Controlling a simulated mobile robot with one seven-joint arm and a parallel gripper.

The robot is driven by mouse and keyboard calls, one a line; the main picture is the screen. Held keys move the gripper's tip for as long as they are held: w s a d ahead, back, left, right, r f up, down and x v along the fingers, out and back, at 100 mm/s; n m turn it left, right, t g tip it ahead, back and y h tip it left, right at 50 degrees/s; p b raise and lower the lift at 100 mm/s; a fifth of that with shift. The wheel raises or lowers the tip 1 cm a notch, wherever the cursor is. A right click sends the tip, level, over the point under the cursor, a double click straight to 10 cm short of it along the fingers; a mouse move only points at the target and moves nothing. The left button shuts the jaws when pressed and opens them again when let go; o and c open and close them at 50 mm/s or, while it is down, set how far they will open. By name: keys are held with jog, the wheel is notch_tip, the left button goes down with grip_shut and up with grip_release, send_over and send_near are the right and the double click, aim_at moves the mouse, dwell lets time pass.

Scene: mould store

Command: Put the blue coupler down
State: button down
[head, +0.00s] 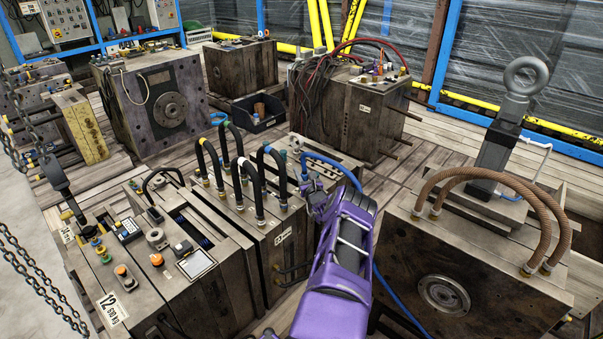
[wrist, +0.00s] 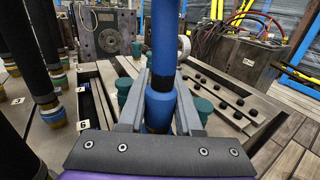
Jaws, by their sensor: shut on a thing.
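The blue coupler (wrist: 159,108) stands roughly upright between the two grey fingers of my gripper (wrist: 161,88) in the wrist view, with a dark band around its lower part. A blue hose (wrist: 164,40) rises from its top. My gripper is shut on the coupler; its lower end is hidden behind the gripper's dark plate. In the head view my gripper (head: 315,197) is over the mould block behind the black hoses, and the blue hose (head: 343,168) arcs from there to the right and down. Whether the coupler touches anything below cannot be told.
Teal fittings (wrist: 204,107) stand close on both sides of the fingers. Black hoses (wrist: 37,50) rise close on the left, by number plates. A mould with brown hoses (head: 465,265) stands at right. Wooden decking (head: 440,140) is bare behind it.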

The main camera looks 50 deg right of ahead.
jog(key=shift+f, duration=0.4)
jog(key=shift+f, duration=0.1)
jog(key=c, duration=0.6)
grip_release()
jog(key=shift+r, duration=0.45)
jog(key=shift+s+r, duration=0.15)
jog(key=shift+r, duration=0.15)
jog(key=p+v, duration=0.3)
jog(key=v, duration=0.8)
jog(key=shift+s+a+p, duration=0.3)
